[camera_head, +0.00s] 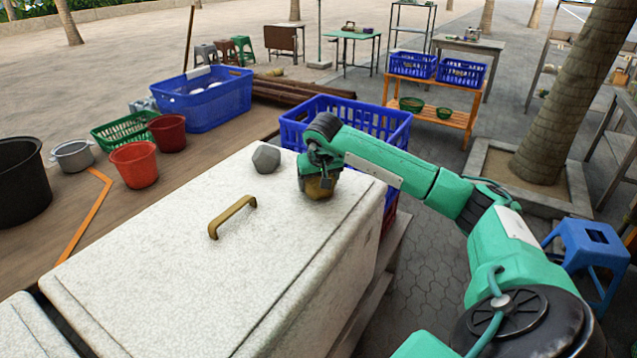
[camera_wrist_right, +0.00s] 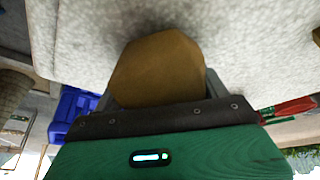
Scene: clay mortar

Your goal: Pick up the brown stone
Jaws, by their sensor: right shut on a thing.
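The brown stone (camera_head: 319,188) is at the far right corner of the white box lid, under my right gripper (camera_head: 318,182). In the right wrist view the brown stone (camera_wrist_right: 160,66) fills the space between the fingers, which are mostly hidden behind it. My right gripper is shut on it, pointing down. I cannot tell whether the stone touches the lid. My left gripper is not in view.
A grey stone (camera_head: 266,158) sits on the white lid (camera_head: 150,250), left of the gripper. A brass handle (camera_head: 232,216) rises from the lid. A blue crate (camera_head: 345,115) stands just behind. The left part of the lid is clear.

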